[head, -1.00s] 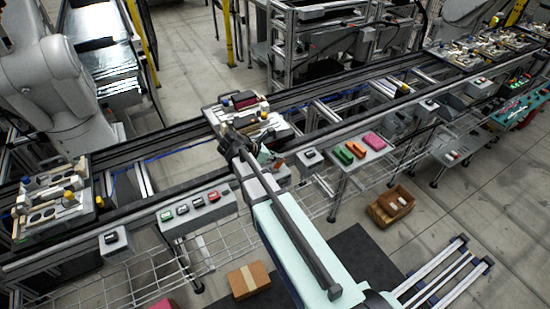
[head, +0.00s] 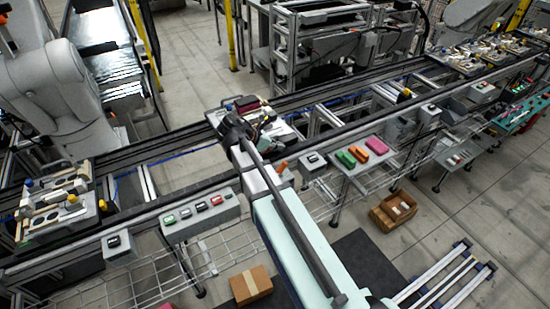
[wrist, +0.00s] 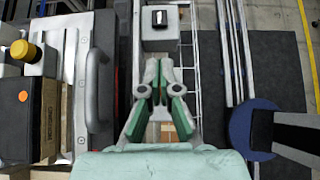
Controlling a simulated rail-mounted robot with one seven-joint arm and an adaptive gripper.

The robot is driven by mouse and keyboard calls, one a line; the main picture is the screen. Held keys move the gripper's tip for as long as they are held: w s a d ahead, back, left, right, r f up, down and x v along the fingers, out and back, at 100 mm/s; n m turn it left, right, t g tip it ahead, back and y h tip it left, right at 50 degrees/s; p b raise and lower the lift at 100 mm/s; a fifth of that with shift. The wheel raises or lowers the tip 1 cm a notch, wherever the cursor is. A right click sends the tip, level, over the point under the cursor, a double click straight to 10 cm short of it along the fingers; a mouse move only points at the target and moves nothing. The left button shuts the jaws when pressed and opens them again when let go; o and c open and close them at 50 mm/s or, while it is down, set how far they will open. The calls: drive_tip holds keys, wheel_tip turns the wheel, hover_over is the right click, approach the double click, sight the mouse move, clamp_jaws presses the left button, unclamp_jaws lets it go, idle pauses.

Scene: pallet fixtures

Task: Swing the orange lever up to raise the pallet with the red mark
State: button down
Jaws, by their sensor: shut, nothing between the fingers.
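A small orange part (head: 282,166), likely the orange lever, shows beside a grey box at the conveyor's front edge, just right of my arm. I cannot make out its angle, and I cannot identify it in the wrist view. A pallet (head: 216,117) with a dark red block (head: 247,102) sits on the conveyor behind my gripper; I cannot tell whether it bears the red mark. My gripper (wrist: 160,98) is shut and empty, its green-padded fingers pointing at a grey switch box (wrist: 160,38). In the head view my wrist partly hides the pallet.
In the wrist view, a grey handle (wrist: 97,90), a black box (wrist: 25,118) and a yellow knob (wrist: 20,50) lie left of the fingers. A button box (head: 200,212) and a shelf with coloured blocks (head: 365,150) flank my arm. Another pallet (head: 45,225) stands left.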

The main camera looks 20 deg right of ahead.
drive_tip(key=shift+w+d+r+b, duration=0.1)
drive_tip(key=shift+d+r+b, duration=0.2)
drive_tip(key=shift+r, duration=0.55)
drive_tip(key=shift+d+r+b, duration=0.15)
drive_tip(key=shift+d+r, duration=0.25)
drive_tip(key=shift+r, duration=0.4)
drive_tip(key=shift+a, duration=0.1)
